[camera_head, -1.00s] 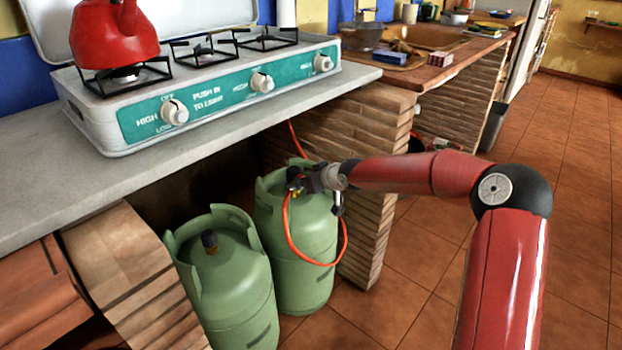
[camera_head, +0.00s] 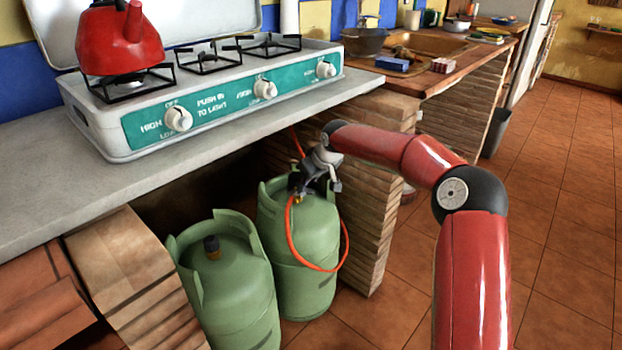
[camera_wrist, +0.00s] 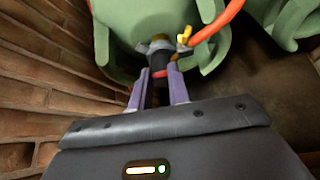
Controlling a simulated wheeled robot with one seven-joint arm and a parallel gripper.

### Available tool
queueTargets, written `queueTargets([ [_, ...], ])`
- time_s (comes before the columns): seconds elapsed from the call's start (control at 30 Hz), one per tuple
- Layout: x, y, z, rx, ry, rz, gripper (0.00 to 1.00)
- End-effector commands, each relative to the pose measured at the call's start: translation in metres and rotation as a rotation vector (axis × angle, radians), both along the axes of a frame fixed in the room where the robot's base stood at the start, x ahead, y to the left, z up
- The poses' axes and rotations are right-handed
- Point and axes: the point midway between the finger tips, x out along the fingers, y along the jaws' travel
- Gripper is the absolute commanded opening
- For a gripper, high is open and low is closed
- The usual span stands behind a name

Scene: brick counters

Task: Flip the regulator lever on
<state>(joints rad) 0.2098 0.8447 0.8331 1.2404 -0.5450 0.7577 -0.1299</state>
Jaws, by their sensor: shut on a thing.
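The regulator (camera_wrist: 158,62) sits on top of the green gas cylinder (camera_head: 312,240) with the orange hose (camera_head: 287,222), in the head view the right one of two cylinders. It is black with a red band and brass fittings at the cylinder's neck. My gripper (camera_head: 300,184) reaches down over the cylinder top. In the wrist view its two fingers (camera_wrist: 158,90) are closed around a dark part of the regulator. The lever is not clear to see between the fingers, so its position cannot be told.
A second green cylinder (camera_head: 225,290) stands to the left. A brick pillar (camera_head: 370,215) stands close on the right. The counter (camera_head: 60,170) with the stove (camera_head: 150,128) and red kettle (camera_head: 118,40) overhangs the cylinders. The tiled floor (camera_head: 560,200) is open at right.

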Motion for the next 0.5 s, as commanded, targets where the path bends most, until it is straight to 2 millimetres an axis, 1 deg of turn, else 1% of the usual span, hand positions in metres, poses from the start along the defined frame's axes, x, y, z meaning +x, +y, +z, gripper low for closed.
queueTargets([
  [0.2,-0.0004,-0.0002,-0.0016,-0.001,0.002,0.001,0.00],
  [0.23,-0.0004,-0.0002,-0.0016,-0.001,0.002,0.001,0.22],
  [0.27,-0.0004,-0.0002,-0.0016,-0.001,0.002,0.001,0.26],
  [0.3,-0.0003,-0.0003,-0.0016,-0.001,0.002,0.001,0.27],
  [0.5,-0.0003,-0.0002,-0.0009,-0.001,0.001,0.000,0.27],
])
